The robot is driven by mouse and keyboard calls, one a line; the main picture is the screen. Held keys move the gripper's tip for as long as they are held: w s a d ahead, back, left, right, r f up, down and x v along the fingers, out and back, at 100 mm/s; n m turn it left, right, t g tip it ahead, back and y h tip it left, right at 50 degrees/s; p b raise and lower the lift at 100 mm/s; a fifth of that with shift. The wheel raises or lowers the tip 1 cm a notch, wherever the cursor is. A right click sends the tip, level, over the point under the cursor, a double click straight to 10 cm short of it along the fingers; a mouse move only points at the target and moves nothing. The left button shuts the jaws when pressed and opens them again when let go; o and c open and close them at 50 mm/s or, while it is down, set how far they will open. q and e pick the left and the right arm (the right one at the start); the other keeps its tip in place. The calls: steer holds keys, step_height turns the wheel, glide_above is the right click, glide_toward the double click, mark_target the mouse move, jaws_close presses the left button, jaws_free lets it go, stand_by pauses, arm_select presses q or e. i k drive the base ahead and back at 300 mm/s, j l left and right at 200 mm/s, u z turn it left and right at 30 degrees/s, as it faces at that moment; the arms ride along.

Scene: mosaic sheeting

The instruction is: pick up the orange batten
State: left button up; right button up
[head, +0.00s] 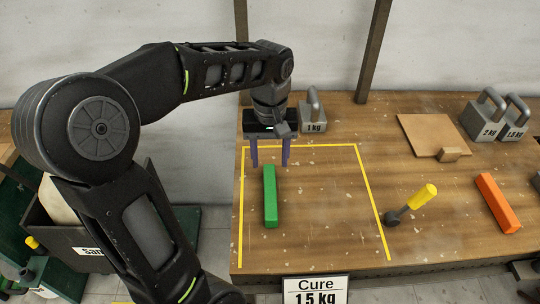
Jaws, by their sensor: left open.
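The orange batten (497,203) lies on the right part of the wooden table, slanting slightly, with nothing touching it. My left gripper (270,163) points down over the left part of the table, just beyond the far end of a green batten (270,196). Its two purple fingers are apart with nothing between them. It is far to the left of the orange batten. My right gripper is not in view.
Yellow tape (314,146) marks an area around the green batten. Weights (313,115), a tan board (433,135) and a small block (448,155) sit farther back. A "Cure 1.5 kg" sign (316,289) is at the front edge.

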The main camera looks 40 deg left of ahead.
mark_target(508, 222)
steer(key=k, duration=1)
